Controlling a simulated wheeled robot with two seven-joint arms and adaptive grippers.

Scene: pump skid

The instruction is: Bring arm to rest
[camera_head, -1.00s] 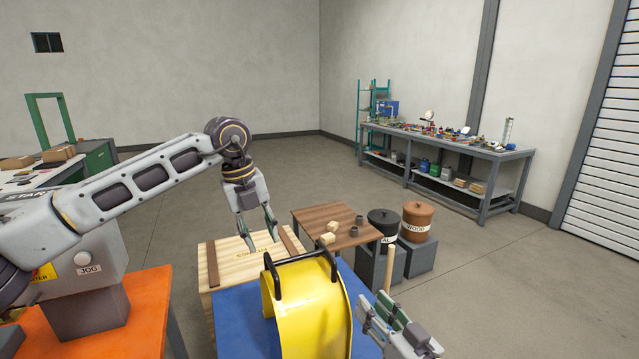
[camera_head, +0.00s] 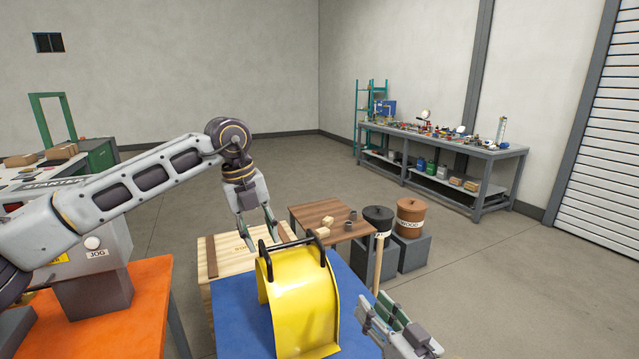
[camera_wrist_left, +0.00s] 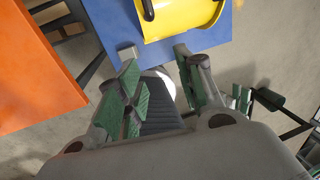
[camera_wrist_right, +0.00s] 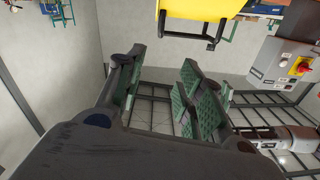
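My left gripper (camera_head: 260,238) hangs from the raised left arm, fingers pointing down, in front of the wooden crate in the head view. Its fingers are apart and nothing shows between them in the left wrist view (camera_wrist_left: 160,80). My right gripper (camera_head: 398,325) is low at the bottom, right of the yellow curved guard (camera_head: 305,305). Its fingers are apart and empty in the right wrist view (camera_wrist_right: 160,85). The guard, with two black handles, rests on the blue-topped table (camera_head: 237,322).
An orange table (camera_head: 150,300) with a JOG button box (camera_head: 95,270) is at left. Behind the guard are a wooden crate (camera_head: 228,258), a brown table (camera_head: 335,213) and labelled bins (camera_head: 410,217). An upright wooden stick (camera_head: 378,265) is near my right gripper. Open floor lies beyond.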

